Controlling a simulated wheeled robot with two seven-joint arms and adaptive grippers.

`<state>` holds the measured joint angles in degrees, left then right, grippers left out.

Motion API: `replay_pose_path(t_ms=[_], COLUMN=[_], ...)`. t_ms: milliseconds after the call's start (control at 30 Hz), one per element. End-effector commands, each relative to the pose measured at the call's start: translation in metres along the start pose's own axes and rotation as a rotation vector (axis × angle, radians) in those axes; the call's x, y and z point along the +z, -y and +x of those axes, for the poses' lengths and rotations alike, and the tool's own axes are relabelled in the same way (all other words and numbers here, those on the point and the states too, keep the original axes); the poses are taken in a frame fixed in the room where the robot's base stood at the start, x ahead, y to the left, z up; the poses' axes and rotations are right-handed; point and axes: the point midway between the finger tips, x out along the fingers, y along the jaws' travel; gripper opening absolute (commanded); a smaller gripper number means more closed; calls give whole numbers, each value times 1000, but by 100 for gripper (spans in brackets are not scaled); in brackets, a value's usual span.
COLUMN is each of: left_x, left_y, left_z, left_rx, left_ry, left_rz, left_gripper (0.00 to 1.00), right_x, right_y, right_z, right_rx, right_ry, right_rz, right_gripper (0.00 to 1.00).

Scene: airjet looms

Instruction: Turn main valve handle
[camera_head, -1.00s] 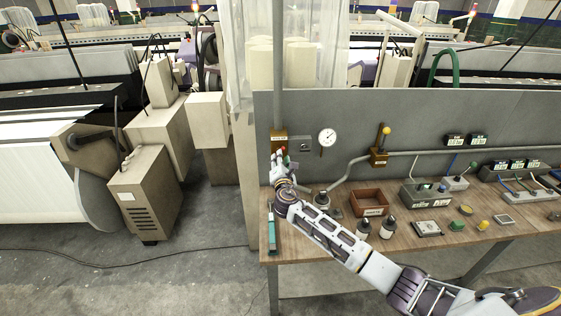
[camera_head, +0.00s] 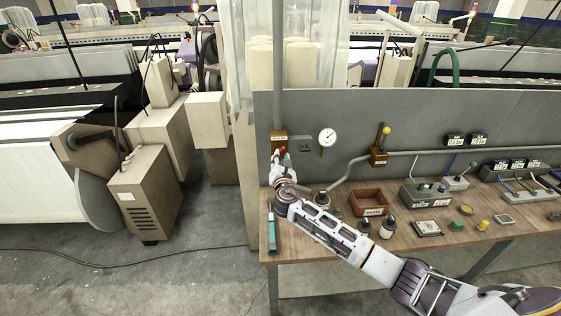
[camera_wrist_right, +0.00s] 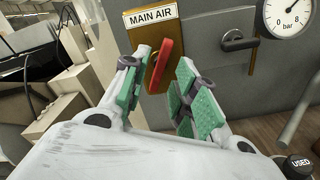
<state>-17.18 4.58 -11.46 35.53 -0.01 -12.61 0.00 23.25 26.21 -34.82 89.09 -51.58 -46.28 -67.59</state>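The main valve is a brown box (camera_head: 279,138) labelled "MAIN AIR" on the grey panel, above the bench's left end. It also shows in the right wrist view (camera_wrist_right: 150,45). Its red handle (camera_wrist_right: 160,66) slants, upper end to the right. My right gripper (camera_head: 280,156) is just in front of the valve. In the right wrist view its green-padded fingers (camera_wrist_right: 158,86) are spread apart, one on each side of the handle, with a visible gap on the right. I cannot tell whether the left finger touches it. My left gripper is not in view.
A pressure gauge (camera_head: 327,138) and a dark lever (camera_wrist_right: 238,40) on a grey plate are right of the valve. The wooden bench (camera_head: 320,240) holds a brown tray (camera_head: 369,203), bottles and small devices. My right forearm crosses above it. A conduit runs along the panel.

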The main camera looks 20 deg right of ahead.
Motion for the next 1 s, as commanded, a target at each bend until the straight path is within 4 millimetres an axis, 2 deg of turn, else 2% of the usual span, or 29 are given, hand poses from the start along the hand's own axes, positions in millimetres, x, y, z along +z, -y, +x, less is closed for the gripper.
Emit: replay_pose_path(t_ms=[433, 800, 1000], left_x=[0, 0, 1], left_y=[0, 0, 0], left_z=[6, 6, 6], left_rx=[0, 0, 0], left_ry=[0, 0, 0], left_rz=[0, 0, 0], left_gripper=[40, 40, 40], right_x=[0, 0, 0], right_y=[0, 0, 0], right_z=[16, 18, 18], right_rx=[-1, 0, 0], right_ry=[1, 0, 0], right_rz=[1, 1, 1], right_gripper=[29, 29, 4])
